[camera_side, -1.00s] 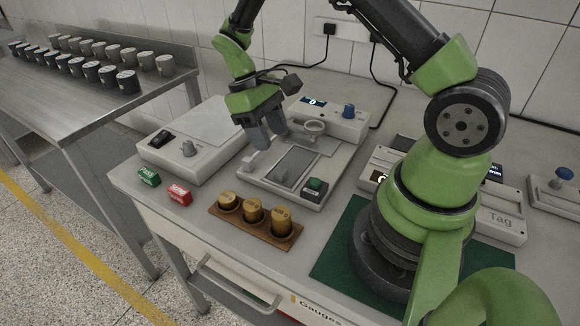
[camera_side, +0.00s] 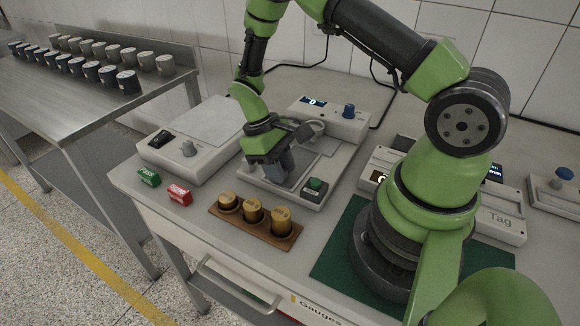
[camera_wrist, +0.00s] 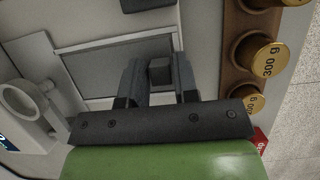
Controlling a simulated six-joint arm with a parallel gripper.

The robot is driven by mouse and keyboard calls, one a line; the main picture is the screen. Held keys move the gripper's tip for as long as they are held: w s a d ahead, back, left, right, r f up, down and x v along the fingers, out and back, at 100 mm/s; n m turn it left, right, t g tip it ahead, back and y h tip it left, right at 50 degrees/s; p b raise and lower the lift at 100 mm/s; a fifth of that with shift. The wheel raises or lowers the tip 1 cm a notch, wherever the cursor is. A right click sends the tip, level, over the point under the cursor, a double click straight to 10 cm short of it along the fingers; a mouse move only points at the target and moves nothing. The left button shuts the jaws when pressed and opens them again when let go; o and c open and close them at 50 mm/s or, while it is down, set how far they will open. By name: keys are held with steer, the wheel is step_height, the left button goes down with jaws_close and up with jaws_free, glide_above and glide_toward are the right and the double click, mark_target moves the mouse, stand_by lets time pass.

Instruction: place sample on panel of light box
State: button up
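My gripper (camera_side: 280,176) points down over the grey panel (camera_side: 304,154) of the middle device, and the same panel shows in the wrist view (camera_wrist: 105,65). Its two fingers (camera_wrist: 160,80) stand apart, with a small dark block (camera_wrist: 160,71) between their tips. I cannot tell whether the fingers grip the block or whether it is the sample. A pale box with a flat white panel (camera_side: 208,122), a black switch and a knob stands to the left of the middle device; it looks like the light box. No loose sheet is clearly visible.
A wooden rack (camera_side: 256,228) of brass weights lies in front of the middle device. A green block (camera_side: 149,177) and a red block (camera_side: 179,194) lie near the front edge. A ring-shaped part (camera_wrist: 22,102) stands beside the panel.

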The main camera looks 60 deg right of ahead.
jaws_close()
step_height(320, 180, up, 8)
steer(key=shift+r, duration=0.2)
steer(key=w+a+r, duration=0.1)
steer(key=a+r, duration=0.3)
steer(key=r, duration=0.3)
stand_by(0.4)
